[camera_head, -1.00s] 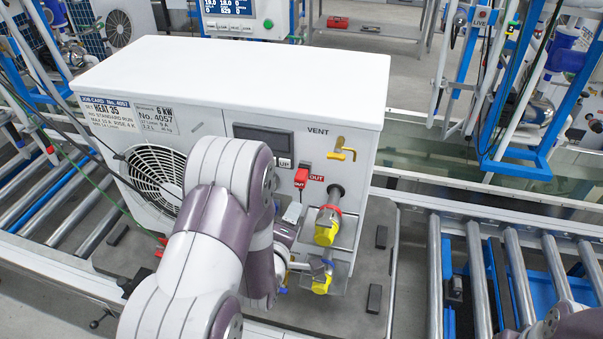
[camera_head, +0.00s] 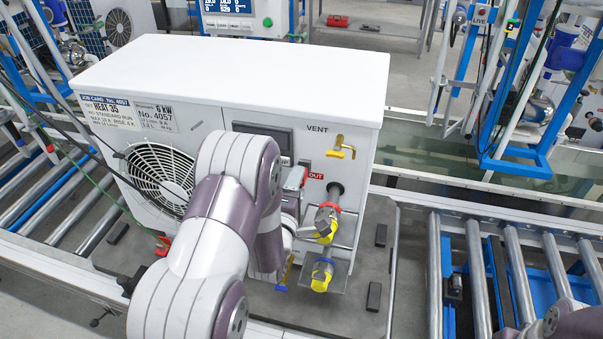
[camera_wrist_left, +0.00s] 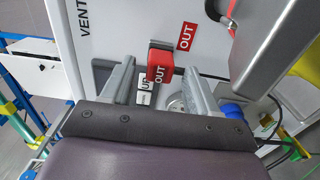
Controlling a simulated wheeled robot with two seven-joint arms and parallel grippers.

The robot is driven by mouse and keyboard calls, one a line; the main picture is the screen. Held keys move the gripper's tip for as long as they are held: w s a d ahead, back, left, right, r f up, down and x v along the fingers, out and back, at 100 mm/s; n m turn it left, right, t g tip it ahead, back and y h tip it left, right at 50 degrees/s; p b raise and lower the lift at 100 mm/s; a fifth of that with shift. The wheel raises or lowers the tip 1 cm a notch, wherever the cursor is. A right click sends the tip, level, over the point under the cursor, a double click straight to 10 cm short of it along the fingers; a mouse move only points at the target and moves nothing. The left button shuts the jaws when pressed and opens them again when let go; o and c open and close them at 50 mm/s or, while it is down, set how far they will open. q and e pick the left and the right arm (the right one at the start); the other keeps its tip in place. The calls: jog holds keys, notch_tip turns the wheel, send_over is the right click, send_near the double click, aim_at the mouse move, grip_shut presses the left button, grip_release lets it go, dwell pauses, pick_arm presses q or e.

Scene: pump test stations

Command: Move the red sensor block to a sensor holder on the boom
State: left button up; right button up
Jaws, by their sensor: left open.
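The red sensor block (camera_wrist_left: 160,64), marked OUT, is on the front panel of the white heat pump unit (camera_head: 240,80). In the wrist view it stands between the tips of my open left gripper (camera_wrist_left: 160,85), with a finger on either side and a visible gap. In the head view my left gripper (camera_head: 294,186) is at the panel and hides most of the block. A red OUT label (camera_wrist_left: 186,37) is on the panel beside it. I cannot make out a sensor holder on a boom clearly. My right gripper is not in view.
Pipe fittings with yellow parts (camera_head: 322,277) stick out of the panel just right of my left gripper. A yellow vent tap (camera_head: 341,148) is above. Roller conveyors (camera_head: 520,270) flank the unit. A blue frame (camera_head: 540,100) with hoses stands at the right rear.

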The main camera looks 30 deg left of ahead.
pick_arm(q)
jog(key=shift+b+x, duration=0.35)
jog(key=shift+x, duration=1.4)
jog(key=shift+b, duration=0.35)
jog(key=shift+c, duration=0.3)
grip_shut()
jog(key=shift+s, duration=0.1)
jog(key=shift+s+d, duration=0.1)
jog(key=shift+v, duration=2.85)
